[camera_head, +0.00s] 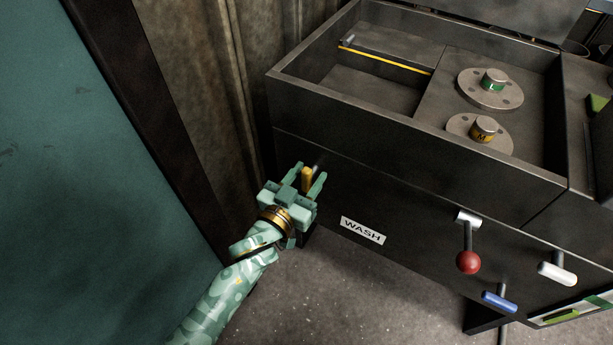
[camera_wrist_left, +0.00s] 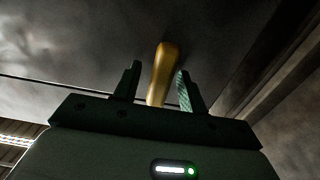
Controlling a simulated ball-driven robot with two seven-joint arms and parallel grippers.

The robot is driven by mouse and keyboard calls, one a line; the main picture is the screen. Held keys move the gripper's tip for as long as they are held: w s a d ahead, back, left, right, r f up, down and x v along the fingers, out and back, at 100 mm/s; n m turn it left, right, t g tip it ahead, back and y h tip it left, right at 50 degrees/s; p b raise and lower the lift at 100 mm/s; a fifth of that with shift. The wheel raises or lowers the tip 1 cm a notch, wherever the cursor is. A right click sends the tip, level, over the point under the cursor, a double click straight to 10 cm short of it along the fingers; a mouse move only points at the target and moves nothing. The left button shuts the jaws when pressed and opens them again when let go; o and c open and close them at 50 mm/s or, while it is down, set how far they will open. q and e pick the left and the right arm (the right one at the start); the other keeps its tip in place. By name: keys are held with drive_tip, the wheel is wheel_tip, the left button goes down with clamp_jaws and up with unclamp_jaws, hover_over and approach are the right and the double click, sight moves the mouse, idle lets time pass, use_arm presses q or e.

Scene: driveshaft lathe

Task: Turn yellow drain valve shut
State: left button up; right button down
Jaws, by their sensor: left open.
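The yellow drain valve handle (camera_head: 307,179) sticks out from the front wall of the dark wash tank, near its left corner. In the left wrist view the yellow handle (camera_wrist_left: 163,72) stands between the two fingers, nearer the right one. My left gripper (camera_head: 307,181) is open with a finger on each side of the handle; it also shows in the left wrist view (camera_wrist_left: 158,85). A gap shows between the handle and the left finger; whether the right finger touches it I cannot tell. The valve body behind the handle is mostly hidden. My right gripper is not in view.
The wash tank (camera_head: 420,185) has a WASH label (camera_head: 362,231), a red-knobbed lever (camera_head: 468,261), a white handle (camera_head: 557,274) and a blue handle (camera_head: 500,302) on its front. Flanged parts (camera_head: 490,88) sit on top. A teal panel (camera_head: 80,170) stands left; floor (camera_head: 350,300) is clear below.

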use_arm(q)
clamp_jaws()
